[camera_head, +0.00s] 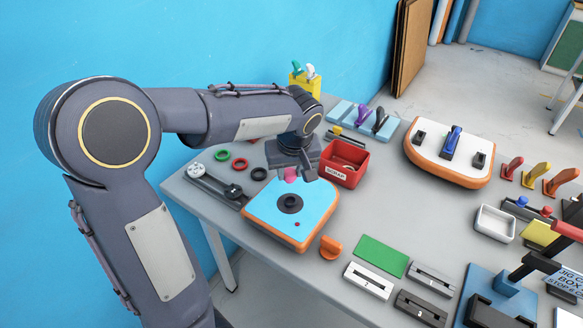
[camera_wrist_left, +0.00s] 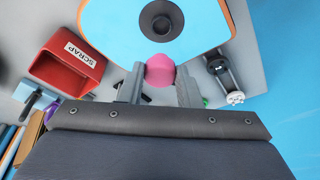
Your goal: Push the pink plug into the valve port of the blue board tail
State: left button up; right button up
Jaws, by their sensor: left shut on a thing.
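The blue board tail (camera_head: 268,215) lies on the grey table with its orange rim showing. Its dark round valve port (camera_head: 290,203) is open to view and empty; it also shows in the left wrist view (camera_wrist_left: 161,22). My left gripper (camera_head: 292,176) is shut on the pink plug (camera_wrist_left: 160,70), which sits between its two fingers. The plug is at the back edge of the board in the head view, apart from the port. Its height above the board is hard to tell. My right gripper is not in view.
A red SCRAP bin (camera_head: 345,163) stands just right of my left gripper. A black pump-like tool (camera_head: 215,186) and coloured rings lie left of the board. An orange piece (camera_head: 330,247) and a green pad (camera_head: 381,256) lie to the right. Another white-topped board (camera_head: 449,155) stands behind.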

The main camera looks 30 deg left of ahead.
pick_arm(q)
jog(key=shift+s+d, duration=0.15)
notch_tip(320, 180, down, 6)
jog(key=b, duration=0.5)
jog(key=shift+r, duration=0.1)
jog(key=shift+b, duration=0.35)
dwell(1.4)
jog(key=shift+f+b, duration=1.15)
jog(key=shift+f, duration=0.15)
jog(key=o, duration=1)
jog(key=shift+o, duration=0.2)
jog(key=shift+r, duration=0.15)
